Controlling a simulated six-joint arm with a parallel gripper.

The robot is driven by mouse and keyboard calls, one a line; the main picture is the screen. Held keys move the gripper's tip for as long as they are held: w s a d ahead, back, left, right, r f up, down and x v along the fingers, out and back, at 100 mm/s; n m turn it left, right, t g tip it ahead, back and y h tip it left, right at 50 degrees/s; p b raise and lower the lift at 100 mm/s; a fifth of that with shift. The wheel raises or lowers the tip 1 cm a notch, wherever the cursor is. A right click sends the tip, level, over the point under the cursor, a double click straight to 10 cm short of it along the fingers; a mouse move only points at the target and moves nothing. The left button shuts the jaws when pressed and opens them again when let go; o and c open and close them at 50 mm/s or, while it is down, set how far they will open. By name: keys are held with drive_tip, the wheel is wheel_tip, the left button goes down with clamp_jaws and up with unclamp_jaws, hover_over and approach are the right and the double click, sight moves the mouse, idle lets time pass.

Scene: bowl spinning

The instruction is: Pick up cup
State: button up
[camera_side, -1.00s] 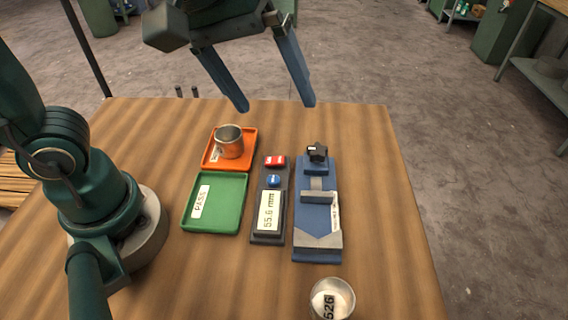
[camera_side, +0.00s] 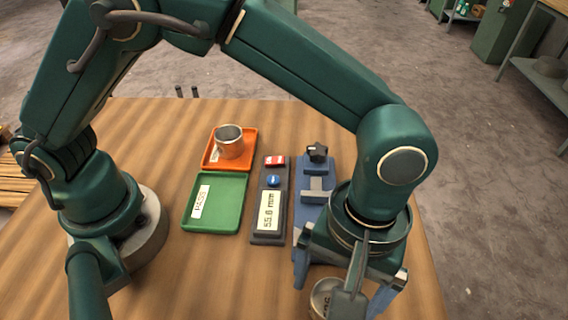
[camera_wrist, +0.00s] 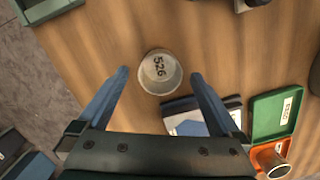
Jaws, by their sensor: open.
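A metal cup (camera_side: 322,292) marked 526 stands upright on the wooden table near its front edge in the side view, partly hidden by my gripper. The same cup (camera_wrist: 160,72) shows in the wrist view, a little beyond the gap between my fingers. My gripper (camera_wrist: 158,75) is open and empty, with one blue finger to each side of the cup's line. In the side view my gripper (camera_side: 352,290) is above and beside the cup; whether it touches cannot be told. A second metal cup (camera_side: 230,142) sits in the orange tray (camera_side: 211,161).
A green tray (camera_side: 232,213) marked PASS lies in front of the orange one. A display unit (camera_side: 269,213) reading about 55.6 mm, with red and blue buttons, stands beside a blue clamping fixture (camera_side: 310,205), partly hidden by my arm. The table's right side is clear.

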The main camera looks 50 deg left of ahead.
drive_tip(key=shift+s+f, duration=0.15)
drive_tip(key=shift+f, duration=1.5)
drive_tip(key=shift+c, duration=0.3)
drive_tip(key=c, duration=1.3)
drive_tip(key=shift+c, duration=0.2)
drive_tip(key=shift+r, duration=0.1)
